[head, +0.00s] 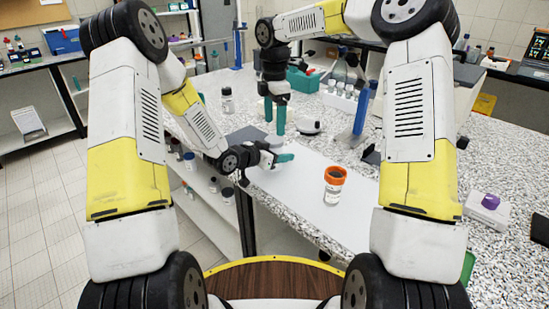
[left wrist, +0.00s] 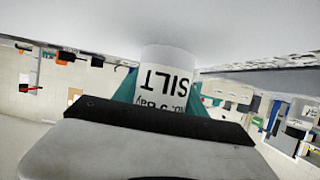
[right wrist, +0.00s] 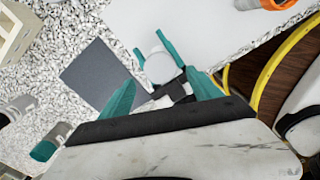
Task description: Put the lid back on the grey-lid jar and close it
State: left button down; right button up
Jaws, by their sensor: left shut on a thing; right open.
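A white jar labelled SILT (left wrist: 168,80) stands upright at the left part of the white mat (head: 305,192). My left gripper (head: 280,155) is shut around its sides. In the right wrist view the jar's top is a pale round disc (right wrist: 160,68) between the left gripper's teal fingers. I cannot tell whether this is the grey lid or the jar's bare top.
A dark grey square pad (right wrist: 98,75) lies beside the mat. A blue stand (head: 357,120), a tube rack (head: 340,97) and a dark-capped bottle (head: 227,100) stand farther back.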

aim_at(274, 139)
jog(key=shift+f, duration=3.05)
jog(key=c, duration=1.5)
jog(key=shift+o, duration=0.2)
jog(key=m, duration=0.3)
jog(key=o, duration=1.5)
jog(key=shift+o, duration=0.2)
jog(key=shift+r, duration=2.3)
jog(key=shift+c, duration=0.4)
